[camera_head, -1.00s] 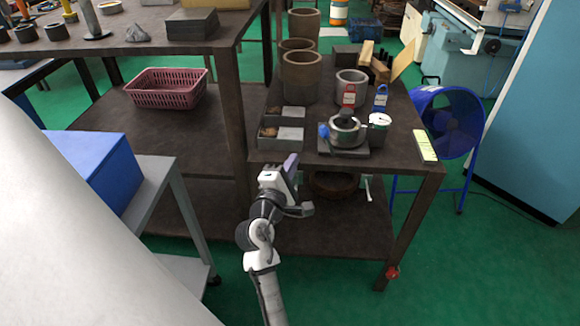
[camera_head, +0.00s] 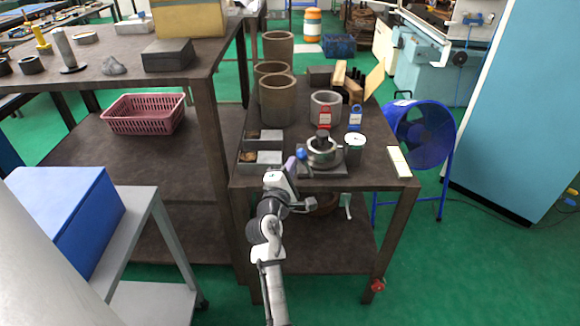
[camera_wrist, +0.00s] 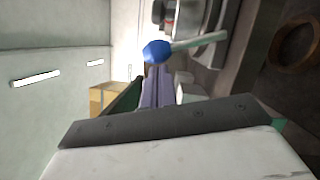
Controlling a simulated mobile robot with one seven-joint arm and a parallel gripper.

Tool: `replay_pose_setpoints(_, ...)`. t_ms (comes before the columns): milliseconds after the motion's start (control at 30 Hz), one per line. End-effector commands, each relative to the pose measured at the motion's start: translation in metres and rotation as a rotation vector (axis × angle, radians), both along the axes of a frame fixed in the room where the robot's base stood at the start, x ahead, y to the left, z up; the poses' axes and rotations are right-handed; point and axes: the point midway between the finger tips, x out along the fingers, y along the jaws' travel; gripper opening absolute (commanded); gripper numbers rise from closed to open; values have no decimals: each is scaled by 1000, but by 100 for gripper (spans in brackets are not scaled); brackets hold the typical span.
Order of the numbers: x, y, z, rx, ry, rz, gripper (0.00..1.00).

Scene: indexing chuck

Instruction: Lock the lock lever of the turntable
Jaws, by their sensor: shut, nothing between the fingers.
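The turntable (camera_head: 321,163) is a round metal chuck on a flat grey base near the front edge of the dark table. Its lock lever is a thin metal rod (camera_wrist: 198,43) ending in a blue ball knob (camera_head: 302,155). The knob points left in the head view and shows large in the wrist view (camera_wrist: 155,51). My gripper (camera_head: 291,164) is shut and empty, just left of the knob. In the wrist view the purple-grey fingers (camera_wrist: 155,88) reach towards the knob. I cannot tell whether they touch it.
Grey open boxes (camera_head: 263,158) stand left of the turntable, and a grey cup (camera_head: 355,148) to its right. Behind are a metal ring with a red tag (camera_head: 325,106) and tall brown cylinders (camera_head: 278,101). A blue fan (camera_head: 425,135) stands right of the table.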

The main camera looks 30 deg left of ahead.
Motion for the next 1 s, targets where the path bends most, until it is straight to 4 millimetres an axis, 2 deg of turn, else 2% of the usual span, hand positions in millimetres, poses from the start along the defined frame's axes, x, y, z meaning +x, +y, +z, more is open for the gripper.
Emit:
replay_pose_setpoints(667, 6, -9, 10, 109, 72, -3, 0)
replay_pose_setpoints(1000, 17, -26, 23, 312, 204, -4, 0)
